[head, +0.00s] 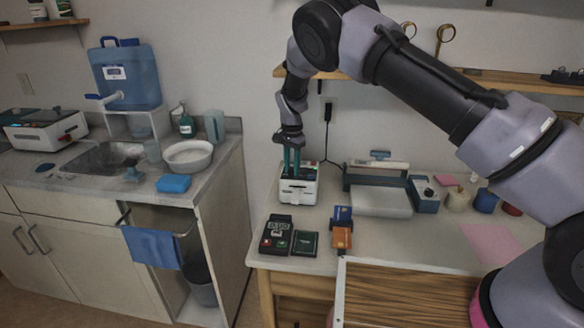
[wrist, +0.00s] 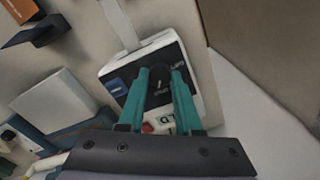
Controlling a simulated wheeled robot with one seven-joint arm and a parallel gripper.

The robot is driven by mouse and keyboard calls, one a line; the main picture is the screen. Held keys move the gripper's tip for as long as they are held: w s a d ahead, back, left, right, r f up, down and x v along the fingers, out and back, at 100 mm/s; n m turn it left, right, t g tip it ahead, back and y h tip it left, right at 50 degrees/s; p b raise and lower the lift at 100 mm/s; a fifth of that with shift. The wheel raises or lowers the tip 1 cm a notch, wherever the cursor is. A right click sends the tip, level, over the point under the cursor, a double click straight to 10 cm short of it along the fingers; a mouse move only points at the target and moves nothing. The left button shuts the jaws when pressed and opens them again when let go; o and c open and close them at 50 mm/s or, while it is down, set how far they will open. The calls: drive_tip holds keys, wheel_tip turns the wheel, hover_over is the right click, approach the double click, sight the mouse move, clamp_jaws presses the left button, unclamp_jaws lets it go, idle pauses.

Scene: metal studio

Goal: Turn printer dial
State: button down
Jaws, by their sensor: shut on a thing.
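The printer (head: 298,187) is a small white box with a dark top panel at the back left of the right-hand table. In the wrist view the printer (wrist: 190,75) shows a black dial (wrist: 160,84) with a pale pointer line and small markings around it. My gripper (head: 291,172) points down at the printer from above. In the wrist view the teal fingers of my gripper (wrist: 161,82) stand on both sides of the dial and are shut on it. The fingers hide the dial's sides.
A card terminal (head: 275,234) and a dark green box (head: 305,243) lie in front of the printer. A card holder (head: 342,228) stands to their right. A paper trimmer (head: 378,200) is right of the printer.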

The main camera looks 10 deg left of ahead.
sight(292, 170)
idle(0.3)
drive_tip(key=c, duration=0.6)
unclamp_jaws()
wheel_tip(292, 170, up, 11)
